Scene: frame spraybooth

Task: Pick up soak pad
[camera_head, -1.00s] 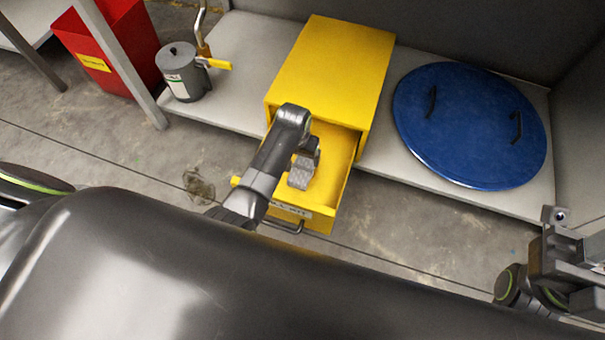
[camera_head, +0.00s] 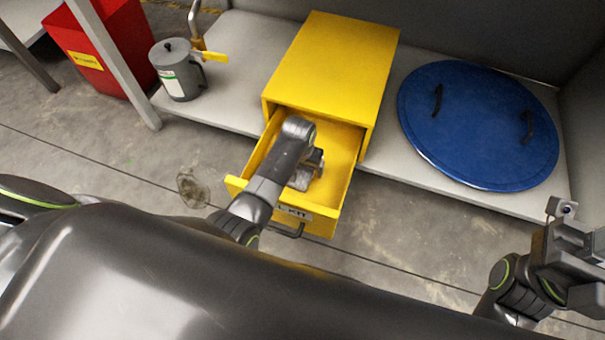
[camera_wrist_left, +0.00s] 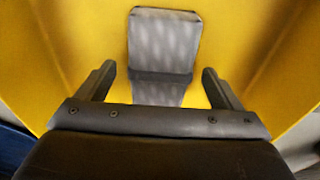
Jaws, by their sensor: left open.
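The soak pad (camera_wrist_left: 164,42) is a grey, quilted rectangle with a dark band across it. It lies in the open yellow drawer (camera_head: 346,192). In the head view the pad (camera_head: 302,178) shows partly, with my left arm and gripper covering some of it. My left gripper (camera_wrist_left: 158,74) is open, with one finger on each side of the pad and gaps between fingers and pad. In the head view the left gripper (camera_head: 313,163) is inside the drawer over the pad. My right gripper (camera_head: 578,250) is at the right edge, its fingers unclear.
The drawer belongs to a yellow cabinet (camera_head: 335,60) on a grey shelf (camera_head: 235,35). The drawer walls rise around my left gripper. A blue round lid (camera_head: 475,125) lies to the right. A grey can (camera_head: 177,72) and red bin (camera_head: 105,50) stand left.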

